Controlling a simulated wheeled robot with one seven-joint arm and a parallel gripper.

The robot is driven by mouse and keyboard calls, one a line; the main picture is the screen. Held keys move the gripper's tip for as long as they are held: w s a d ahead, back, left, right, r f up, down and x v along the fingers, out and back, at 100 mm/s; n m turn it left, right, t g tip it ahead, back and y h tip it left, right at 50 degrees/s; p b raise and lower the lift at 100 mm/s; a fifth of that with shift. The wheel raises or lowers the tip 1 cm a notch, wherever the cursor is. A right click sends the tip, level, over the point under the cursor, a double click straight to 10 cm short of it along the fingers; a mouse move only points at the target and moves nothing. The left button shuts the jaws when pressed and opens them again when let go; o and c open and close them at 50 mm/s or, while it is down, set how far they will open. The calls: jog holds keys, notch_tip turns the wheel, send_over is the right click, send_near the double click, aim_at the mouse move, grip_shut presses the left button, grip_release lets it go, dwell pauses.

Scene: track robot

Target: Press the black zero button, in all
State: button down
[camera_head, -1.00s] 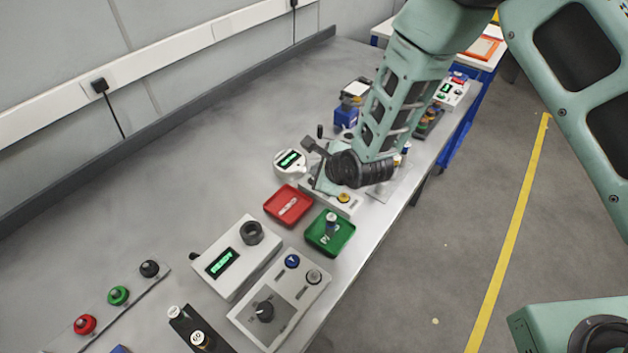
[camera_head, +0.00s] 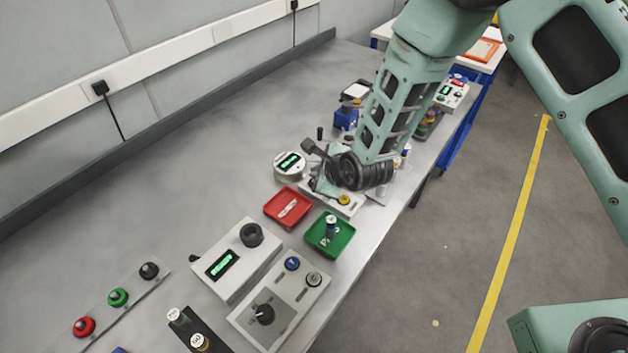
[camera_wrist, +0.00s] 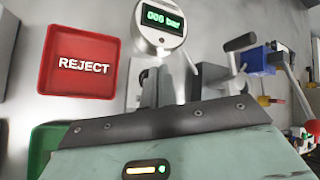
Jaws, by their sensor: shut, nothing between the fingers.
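My gripper (camera_wrist: 172,88) is shut and empty in the wrist view, its grey fingertips just below the round pressure gauge (camera_wrist: 160,28). The gauge has a green display that seems to read 006 bar. In the head view the gauge (camera_head: 290,165) stands just left of my wrist, which hides my fingertips. I cannot make out a button labelled zero. A black button (camera_head: 149,270) sits at the far end of a strip with a green button (camera_head: 118,297) and a red button (camera_head: 84,327) at lower left, well away from my gripper.
A red tray marked REJECT (camera_wrist: 82,62) lies left of my gripper. A green tray (camera_head: 330,234) holds a small cylinder. A lever with a dark handle (camera_wrist: 240,42) rises right of the gauge. A box with a display (camera_head: 222,264) and a knob panel (camera_head: 282,301) stand nearer.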

jog(key=shift+f, duration=0.15)
dwell(0.7)
jog(key=shift+f+b, duration=0.3)
jog(key=shift+b, duration=0.2)
jog(key=shift+f+b, duration=0.35)
jog(key=shift+f, duration=0.05)
dwell(0.4)
jog(key=shift+r, duration=0.15)
jog(key=shift+r+p, duration=0.4)
jog(key=shift+r, duration=0.3)
jog(key=shift+r+p, duration=1.4)
jog(key=shift+r, duration=1.1)
